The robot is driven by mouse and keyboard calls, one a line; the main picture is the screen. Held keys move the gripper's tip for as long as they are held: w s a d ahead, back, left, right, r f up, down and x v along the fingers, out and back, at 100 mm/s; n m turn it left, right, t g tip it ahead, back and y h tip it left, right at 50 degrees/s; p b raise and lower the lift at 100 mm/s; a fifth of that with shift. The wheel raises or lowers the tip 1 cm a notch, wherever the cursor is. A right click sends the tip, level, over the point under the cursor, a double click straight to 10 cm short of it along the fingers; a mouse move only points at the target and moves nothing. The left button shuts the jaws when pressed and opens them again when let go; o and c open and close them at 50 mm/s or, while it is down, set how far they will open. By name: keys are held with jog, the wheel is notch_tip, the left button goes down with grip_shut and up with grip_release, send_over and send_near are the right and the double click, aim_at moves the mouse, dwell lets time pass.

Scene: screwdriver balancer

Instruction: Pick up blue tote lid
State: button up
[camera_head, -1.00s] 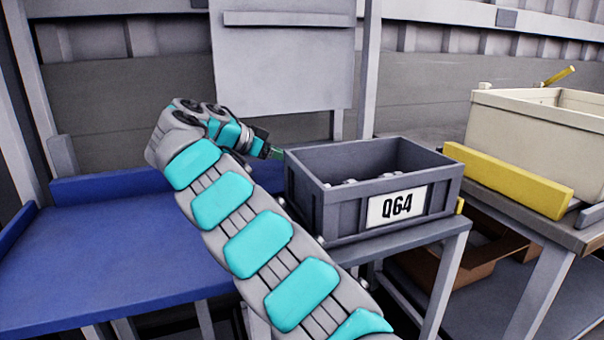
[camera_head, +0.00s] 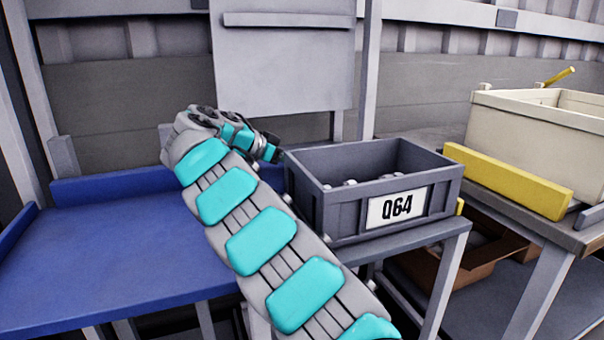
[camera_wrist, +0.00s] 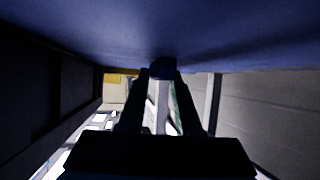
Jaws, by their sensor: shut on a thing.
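My gripper (camera_head: 277,154) is at the left rear corner of the dark grey tote marked Q64 (camera_head: 345,218), close to its rim. In the wrist view my gripper (camera_wrist: 162,72) is shut on a small blue knob that joins a broad blue surface across the top. I take this surface to be the blue tote lid (camera_wrist: 160,30). Its outline runs out of the frame. In the head view I cannot pick out the lid apart from the blue bench; my arm and the tote hide the area around the fingertips.
A blue bench top (camera_head: 110,260) with a raised edge lies at left, largely bare. The Q64 tote stands on a grey table and holds several small grey parts. At right are a yellow bar (camera_head: 510,180), a beige bin (camera_head: 535,130) and a brown box (camera_head: 445,275) below.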

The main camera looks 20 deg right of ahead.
grip_shut()
jog(key=shift+r, duration=0.1)
dwell(0.4)
jog(key=shift+w+a+r+p, duration=0.1)
jog(key=shift+r+p, duration=0.4)
jog(key=shift+r, duration=4.3)
jog(key=shift+r, duration=0.1)
